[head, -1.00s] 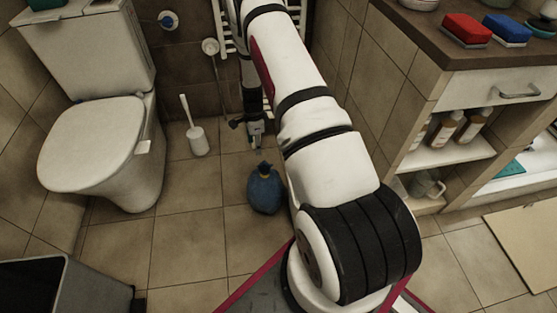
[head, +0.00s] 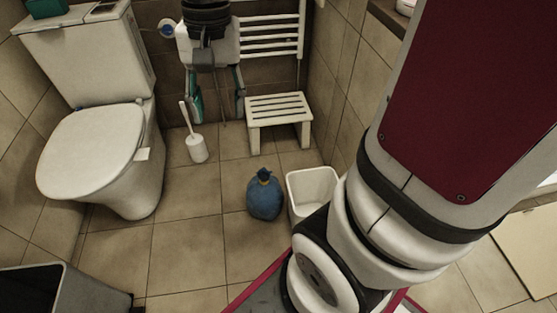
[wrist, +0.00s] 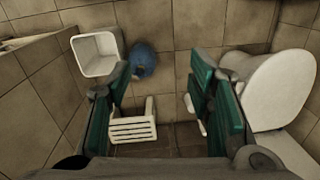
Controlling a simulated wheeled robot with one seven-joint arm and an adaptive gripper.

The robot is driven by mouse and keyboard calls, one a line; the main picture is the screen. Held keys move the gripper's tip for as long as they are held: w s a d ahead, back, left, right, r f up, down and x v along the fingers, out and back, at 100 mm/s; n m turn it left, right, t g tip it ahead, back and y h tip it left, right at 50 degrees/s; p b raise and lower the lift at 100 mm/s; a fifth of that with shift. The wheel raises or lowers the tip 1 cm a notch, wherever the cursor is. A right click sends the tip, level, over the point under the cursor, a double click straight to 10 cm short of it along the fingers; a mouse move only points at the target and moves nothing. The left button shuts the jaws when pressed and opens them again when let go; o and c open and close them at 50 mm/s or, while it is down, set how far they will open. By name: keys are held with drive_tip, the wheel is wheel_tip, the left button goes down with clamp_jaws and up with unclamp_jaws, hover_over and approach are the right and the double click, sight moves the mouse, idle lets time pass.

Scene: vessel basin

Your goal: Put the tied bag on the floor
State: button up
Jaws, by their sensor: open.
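The tied bag (head: 265,197) is blue with a dark knotted top. It stands upright on the tiled floor, left of a white bin, and also shows in the wrist view (wrist: 144,62). My gripper (head: 217,118) is open and empty, raised in the air near the back wall, beyond and above the bag. Its green-padded fingers (wrist: 160,90) are spread wide in the wrist view, with the bag on the floor far beyond them. Nothing is between the fingers. The floor (head: 187,250) around the bag's left side and front is bare.
The white bin (head: 312,190) stands close right of the bag. A white slatted stool (head: 279,106) is behind it. A toilet brush (head: 196,147) and toilet (head: 100,155) are left. A grey bin (head: 65,290) is at the front left. A towel rail (head: 272,40) hangs behind.

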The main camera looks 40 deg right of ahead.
drive_tip(key=s+a+r+n, duration=0.1)
drive_tip(key=s+n, duration=0.3)
drive_tip(key=s, duration=0.6)
drive_tip(key=s+a+r+n, duration=0.1)
drive_tip(key=s+n, duration=0.3)
drive_tip(key=s, duration=0.6)
drive_tip(key=shift+s+a+h, duration=0.25)
drive_tip(key=shift+a+h, duration=0.15)
drive_tip(key=shift+a, duration=0.45)
wheel_tip(320, 180, up, 30)
drive_tip(key=t+p, duration=0.4)
drive_tip(key=p, duration=2.4)
drive_tip(key=shift+d+f, duration=0.15)
drive_tip(key=shift+d, duration=0.1)
